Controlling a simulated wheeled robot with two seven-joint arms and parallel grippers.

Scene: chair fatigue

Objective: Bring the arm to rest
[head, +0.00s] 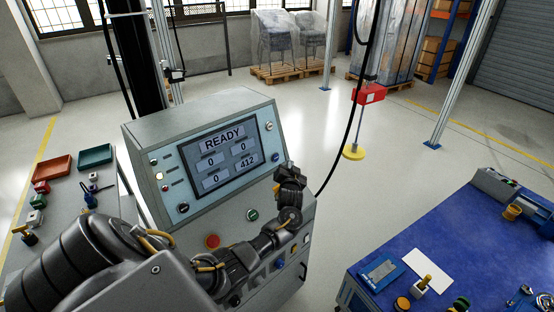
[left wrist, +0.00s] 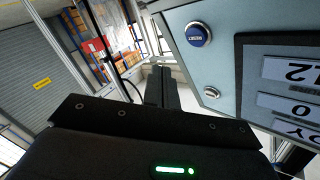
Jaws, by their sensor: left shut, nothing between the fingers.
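My left arm reaches in from the lower left of the head view, across the front of a grey control console (head: 145,130). Its gripper (head: 288,172) is raised beside the console's right edge, near a blue button. In the left wrist view the fingers (left wrist: 160,78) are together with nothing between them. The blue button (left wrist: 198,34) and a pale one (left wrist: 211,92) on the panel are to their right, apart from them. The console screen (head: 222,152) reads READY, with 0, 0, 0 and 412. My right gripper is not in view.
A blue-topped table (head: 400,235) with a tablet, a white sheet and small parts stands at right. A side bench (head: 75,230) with red and green trays is at left. A red block with a rod and yellow disc (head: 354,152) hangs behind. Open floor lies beyond.

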